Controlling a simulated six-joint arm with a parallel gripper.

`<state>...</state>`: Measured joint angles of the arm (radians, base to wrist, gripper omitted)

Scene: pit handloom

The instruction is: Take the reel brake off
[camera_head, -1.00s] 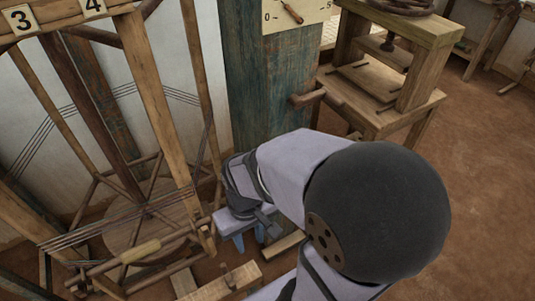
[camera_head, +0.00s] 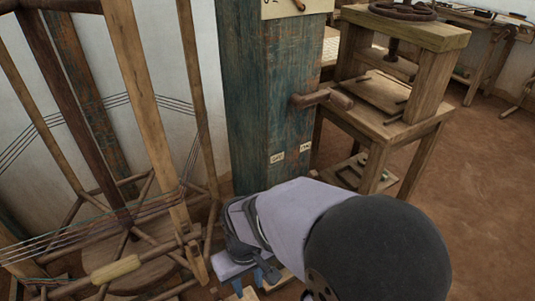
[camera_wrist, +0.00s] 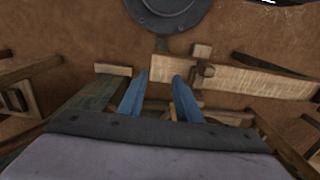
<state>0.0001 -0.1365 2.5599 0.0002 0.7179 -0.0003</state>
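The reel (camera_head: 130,215), a tall wooden frame with spokes and stretched threads, stands at the left in the head view. A blue-green post (camera_head: 262,120) stands right of it, with a wooden lever (camera_head: 322,98) sticking out to the right. Two small paper labels (camera_head: 278,158) are on the post below the lever; their words are too small to read surely. I cannot tell for certain which part is the reel brake. My gripper (camera_head: 252,281) is low, in front of the post's foot and right of the reel. In the wrist view its blue fingers (camera_wrist: 158,97) are apart and empty, pointing toward the floor.
A wooden stand with a round wheel (camera_head: 403,10) is behind right of the post. In the wrist view, a pale beam with a peg (camera_wrist: 235,78) lies right of the fingers, and a round dark base (camera_wrist: 167,12) is above. Brown floor (camera_head: 465,170) is open at right.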

